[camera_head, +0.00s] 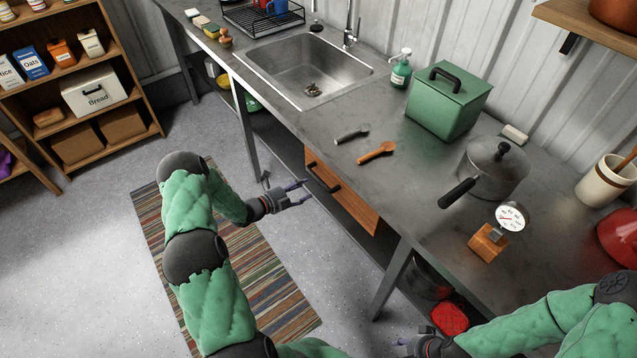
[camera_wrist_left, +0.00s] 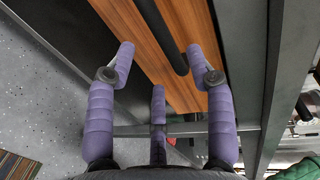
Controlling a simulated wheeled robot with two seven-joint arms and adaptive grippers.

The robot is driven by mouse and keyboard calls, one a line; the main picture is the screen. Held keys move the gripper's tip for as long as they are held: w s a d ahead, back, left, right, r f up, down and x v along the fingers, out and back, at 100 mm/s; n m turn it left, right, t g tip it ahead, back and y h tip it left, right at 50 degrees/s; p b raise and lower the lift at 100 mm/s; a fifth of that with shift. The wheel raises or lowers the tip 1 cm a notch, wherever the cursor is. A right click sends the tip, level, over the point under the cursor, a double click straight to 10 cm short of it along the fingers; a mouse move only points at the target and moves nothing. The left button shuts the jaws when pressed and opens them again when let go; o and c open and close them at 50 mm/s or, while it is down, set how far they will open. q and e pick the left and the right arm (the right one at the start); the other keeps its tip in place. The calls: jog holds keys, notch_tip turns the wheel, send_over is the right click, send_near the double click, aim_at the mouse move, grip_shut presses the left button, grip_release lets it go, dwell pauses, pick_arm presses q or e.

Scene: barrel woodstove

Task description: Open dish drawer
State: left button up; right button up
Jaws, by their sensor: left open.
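The dish drawer (camera_head: 352,206) has a wooden front with a black bar handle (camera_head: 322,178) and hangs under the grey counter. It looks shut. My left gripper (camera_head: 304,192) is open and empty just in front of the drawer, near the handle's lower end. In the left wrist view, the wooden drawer front (camera_wrist_left: 188,28) and black handle (camera_wrist_left: 160,35) lie beyond my spread purple fingers (camera_wrist_left: 162,50). The handle shows between the two upper fingertips; no contact is visible. My right gripper (camera_head: 428,345) is at the bottom edge, its fingers mostly hidden.
The counter (camera_head: 300,125) holds a sink (camera_head: 305,70), green box (camera_head: 447,100), pot (camera_head: 493,168) and timer-like gauge (camera_head: 511,217). A counter leg (camera_head: 392,275) stands right of the drawer. A striped rug (camera_head: 265,265) lies on the open floor. A shelf (camera_head: 130,90) stands at left.

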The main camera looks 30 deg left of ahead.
aim_at(318, 182)
pick_arm(q)
jog(key=b+x, duration=0.1)
jog(key=x, duration=0.6)
jog(key=shift+w+f, duration=0.1)
jog(key=shift+w, duration=0.25)
grip_shut()
